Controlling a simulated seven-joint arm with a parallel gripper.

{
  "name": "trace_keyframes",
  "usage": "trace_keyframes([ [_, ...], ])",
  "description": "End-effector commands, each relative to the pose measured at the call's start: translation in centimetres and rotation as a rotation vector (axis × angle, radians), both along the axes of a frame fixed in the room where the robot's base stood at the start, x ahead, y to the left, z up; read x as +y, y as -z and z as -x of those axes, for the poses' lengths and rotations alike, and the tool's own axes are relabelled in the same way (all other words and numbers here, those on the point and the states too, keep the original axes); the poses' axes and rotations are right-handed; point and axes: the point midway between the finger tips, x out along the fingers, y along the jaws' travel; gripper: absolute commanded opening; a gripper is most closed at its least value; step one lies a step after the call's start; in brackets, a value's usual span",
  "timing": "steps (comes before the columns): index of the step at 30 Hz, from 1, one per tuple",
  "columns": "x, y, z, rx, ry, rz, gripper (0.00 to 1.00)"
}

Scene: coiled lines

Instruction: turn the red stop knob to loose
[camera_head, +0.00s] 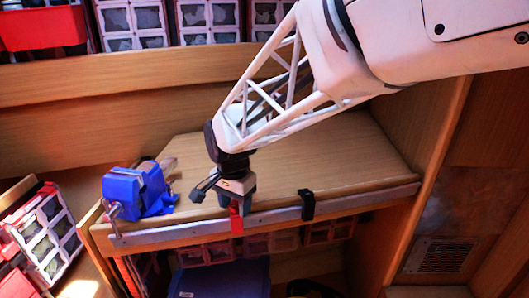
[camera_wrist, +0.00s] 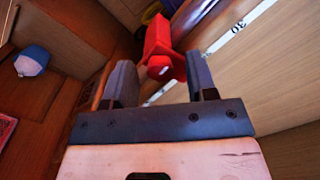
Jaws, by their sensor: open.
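The red stop (camera_head: 237,223) sits on the metal rail along the front edge of the wooden bench, partly hidden behind my gripper (camera_head: 236,198). In the wrist view the stop's red body (camera_wrist: 157,34) rises above its rounded red knob (camera_wrist: 161,68), which has a pale spot at its end. My gripper (camera_wrist: 161,66) is open, with one dark finger on each side of the knob. A gap shows on the left; the right finger is close to the red part, and I cannot tell whether it touches. The knob's setting is not readable.
A black stop (camera_head: 307,205) sits on the metal rail (camera_head: 270,213) to the right. A blue vise (camera_head: 140,190) stands at the bench's left end. The bench top (camera_head: 330,150) behind is clear. Bins line the back shelf and the space below.

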Motion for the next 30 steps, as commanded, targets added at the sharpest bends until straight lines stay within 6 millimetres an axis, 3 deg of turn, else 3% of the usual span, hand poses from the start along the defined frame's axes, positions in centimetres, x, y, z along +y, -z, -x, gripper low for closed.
trace_keyframes([
  [1, 0.00, -0.01, 0.00, 0.000, 0.000, 0.000, 0.47],
  [10, 0.00, -0.02, 0.00, 0.000, 0.000, 0.000, 0.02],
  [20, 0.00, -0.04, 0.00, 0.000, -0.031, 0.000, 0.02],
  [30, 0.01, -0.11, -0.02, -0.001, -0.204, 0.000, 0.02],
])
